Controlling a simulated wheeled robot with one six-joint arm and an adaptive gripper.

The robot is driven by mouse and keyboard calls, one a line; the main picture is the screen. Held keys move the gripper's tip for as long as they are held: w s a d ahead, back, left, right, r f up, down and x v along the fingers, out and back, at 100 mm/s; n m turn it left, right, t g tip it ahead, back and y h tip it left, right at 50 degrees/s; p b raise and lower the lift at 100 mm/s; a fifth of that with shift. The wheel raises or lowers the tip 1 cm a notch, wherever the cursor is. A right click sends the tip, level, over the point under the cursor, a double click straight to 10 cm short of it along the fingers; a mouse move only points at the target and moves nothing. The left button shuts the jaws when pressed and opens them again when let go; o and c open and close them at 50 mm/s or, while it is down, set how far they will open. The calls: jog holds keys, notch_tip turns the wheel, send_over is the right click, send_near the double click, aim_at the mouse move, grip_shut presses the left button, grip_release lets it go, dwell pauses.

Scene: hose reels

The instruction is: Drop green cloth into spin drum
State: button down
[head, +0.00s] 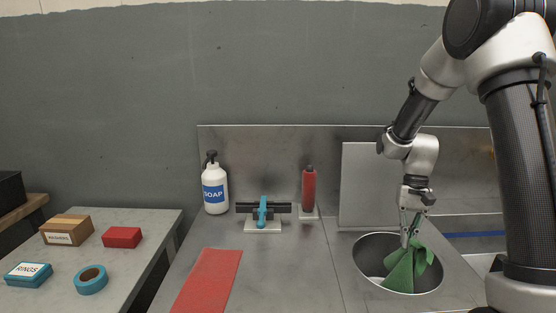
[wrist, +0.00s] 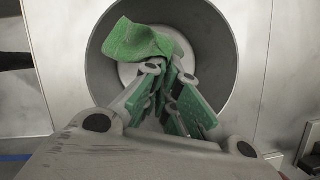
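The green cloth (head: 408,268) hangs bunched from the fingertips of my gripper (head: 409,236), its lower part inside the mouth of the spin drum (head: 369,254). In the wrist view, the cloth (wrist: 140,40) spreads beyond the fingertips of my gripper (wrist: 168,80), over the round drum opening (wrist: 215,55). The green-padded fingers are close together, and the pinched part of the cloth is mostly hidden between them. My gripper points down over the drum. I cannot tell whether the cloth touches the drum's bottom.
A grey lid or panel (head: 367,185) stands upright behind the drum. A soap bottle (head: 214,188), a blue-handled valve (head: 263,209) and a red cylinder (head: 309,190) stand along the back. A red mat (head: 208,280) lies left. Boxes and blue tape (head: 91,280) are on the side table.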

jog(key=shift+f, duration=1.8)
jog(key=c, duration=2.2)
grip_release()
jog(key=o, duration=1.2)
jog(key=shift+c, duration=0.2)
jog(key=shift+o, duration=0.3)
jog(key=o, duration=0.7)
jog(key=shift+c, duration=0.2)
notch_tip(320, 180, up, 6)
jog(key=w+t, duration=0.1)
jog(key=t, duration=0.1)
jog(key=shift+d+h, duration=0.2)
jog(key=shift+h, duration=0.2)
jog(key=shift+w, duration=0.1)
